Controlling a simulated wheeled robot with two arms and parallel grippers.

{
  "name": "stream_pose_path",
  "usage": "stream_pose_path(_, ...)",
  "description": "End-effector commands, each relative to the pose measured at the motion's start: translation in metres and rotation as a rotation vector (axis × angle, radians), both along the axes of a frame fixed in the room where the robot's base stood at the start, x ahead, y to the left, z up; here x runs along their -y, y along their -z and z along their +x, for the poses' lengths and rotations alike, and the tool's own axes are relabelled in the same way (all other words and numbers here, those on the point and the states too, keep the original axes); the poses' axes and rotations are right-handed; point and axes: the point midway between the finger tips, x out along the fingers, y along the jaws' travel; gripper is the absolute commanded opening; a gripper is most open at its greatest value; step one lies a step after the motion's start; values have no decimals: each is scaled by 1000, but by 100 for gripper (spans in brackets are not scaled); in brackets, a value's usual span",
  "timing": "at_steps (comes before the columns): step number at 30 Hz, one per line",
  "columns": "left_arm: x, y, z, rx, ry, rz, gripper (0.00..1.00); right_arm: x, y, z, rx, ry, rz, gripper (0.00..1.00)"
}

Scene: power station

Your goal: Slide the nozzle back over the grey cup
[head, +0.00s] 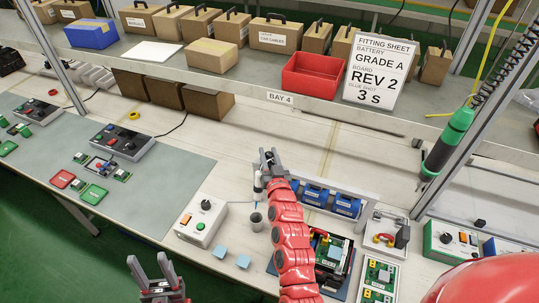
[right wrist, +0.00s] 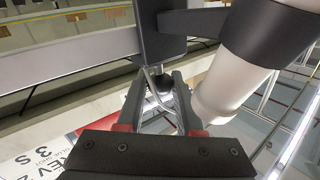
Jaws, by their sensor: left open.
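The grey cup (head: 256,222) stands upright on the bench beside the white control box. The nozzle (head: 258,184), white with dark parts, shows just behind the cup in the head view; my right arm partly hides its mount. A white cylinder with a black band (right wrist: 232,75), apparently the nozzle body, fills the right of the wrist view. My right gripper (head: 270,158) is at the nozzle's top. In the wrist view its fingers (right wrist: 158,105) stand either side of a small dark knob (right wrist: 158,82); contact is unclear. My left gripper (head: 152,270) is open and empty near the front edge.
A white control box (head: 203,221) stands left of the cup, with blue pads (head: 243,261) in front. Blue blocks (head: 315,195) in a rack and a green board (head: 333,250) lie to the right. A green screwdriver (head: 448,140) hangs at right. The grey mat is partly clear.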

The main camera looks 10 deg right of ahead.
Motion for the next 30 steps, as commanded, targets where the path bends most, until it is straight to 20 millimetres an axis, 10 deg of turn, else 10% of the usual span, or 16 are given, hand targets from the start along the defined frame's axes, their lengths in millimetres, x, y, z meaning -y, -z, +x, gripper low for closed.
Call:
stream_pose_path(5,0,0,0,0,0,0,50,-2,0,0,0,-3,3,64)
stream_pose_path(17,0,3,0,0,0,0,50,-1,0,-4,2,-2,2,65)
stream_pose_path(30,0,30,0,0,0,0,50,-2,3,-76,3,-3,3,65)
